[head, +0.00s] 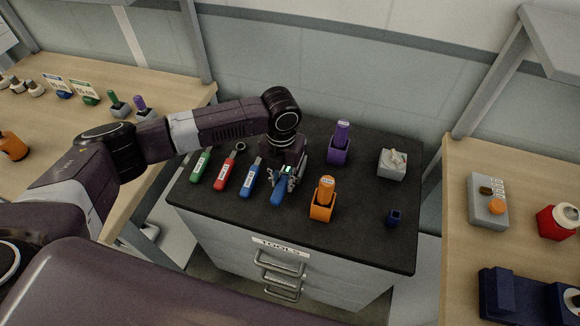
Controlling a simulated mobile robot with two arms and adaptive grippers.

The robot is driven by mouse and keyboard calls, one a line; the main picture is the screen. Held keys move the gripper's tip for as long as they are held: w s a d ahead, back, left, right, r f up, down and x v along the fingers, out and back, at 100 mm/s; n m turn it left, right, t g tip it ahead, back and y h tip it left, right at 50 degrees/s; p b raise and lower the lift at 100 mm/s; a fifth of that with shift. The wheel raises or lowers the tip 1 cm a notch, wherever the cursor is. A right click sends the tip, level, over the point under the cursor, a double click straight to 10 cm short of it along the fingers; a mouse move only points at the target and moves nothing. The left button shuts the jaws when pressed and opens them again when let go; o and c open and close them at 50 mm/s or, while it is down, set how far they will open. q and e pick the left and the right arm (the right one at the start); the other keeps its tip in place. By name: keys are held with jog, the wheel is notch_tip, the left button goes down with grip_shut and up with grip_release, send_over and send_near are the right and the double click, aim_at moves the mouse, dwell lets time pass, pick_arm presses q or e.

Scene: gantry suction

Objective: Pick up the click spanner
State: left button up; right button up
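My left gripper (287,176) points down over the dark top of the tool cabinet (360,215). It is right at the upper end of a blue-handled tool (278,192), whose head is hidden by the fingers. I cannot tell whether the fingers are closed on it. To its left lie a blue-handled tool (249,181), a red-handled tool (225,174) with a ring-shaped head, and a green-handled tool (200,166), side by side with pale labels. The labels are too small to read, so I cannot tell which is the click spanner. My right gripper is out of view.
An orange holder (321,208) with an orange item stands close right of the gripper. Wooden benches (455,255) flank the cabinet.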

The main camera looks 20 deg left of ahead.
pick_arm(q)
grip_shut()
jog(key=shift+r, duration=0.1)
